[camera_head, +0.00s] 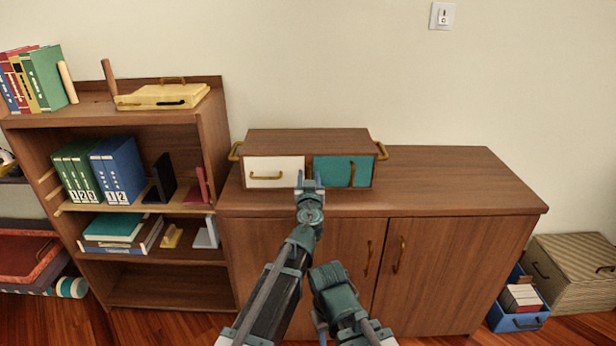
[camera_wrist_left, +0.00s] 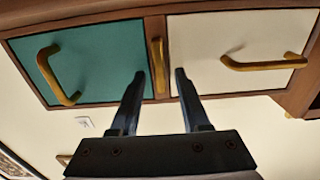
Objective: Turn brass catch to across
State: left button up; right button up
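The brass catch (camera_wrist_left: 157,65) is a short bar on the wooden divider between two drawer fronts. It stands upright, along the divider, in the left wrist view, which looks upside down compared with the head view. In the head view my gripper hides it. The small chest (camera_head: 308,141) carries a white drawer (camera_head: 262,163) and a teal drawer (camera_head: 333,169). My left gripper (camera_head: 309,181) is in front of the divider. In the left wrist view its fingers (camera_wrist_left: 160,74) are apart, one to each side of the catch; contact cannot be told. My right gripper does not show.
The chest stands on a wooden cabinet (camera_head: 450,180) with free top to its right. Brass handles (camera_wrist_left: 264,63) stick out from both drawers near the fingers. A bookshelf (camera_head: 165,117) with binders stands left. A blue bin (camera_head: 517,320) and striped box (camera_head: 570,268) are on the floor right.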

pick_arm(q)
grip_shut()
jog(key=shift+m, duration=0.3)
jog(key=m, duration=0.3)
jog(key=shift+d, duration=0.2)
jog(key=m, duration=0.5)
jog(key=shift+d+f, duration=0.2)
jog(key=m, duration=0.4)
jog(key=shift+d+f+m+b, duration=0.1)
jog(key=shift+f+m+b, duration=0.05)
jog(key=shift+m+b, duration=0.2)
jog(key=shift+f+m, duration=0.2)
jog(key=shift+m, duration=2.05)
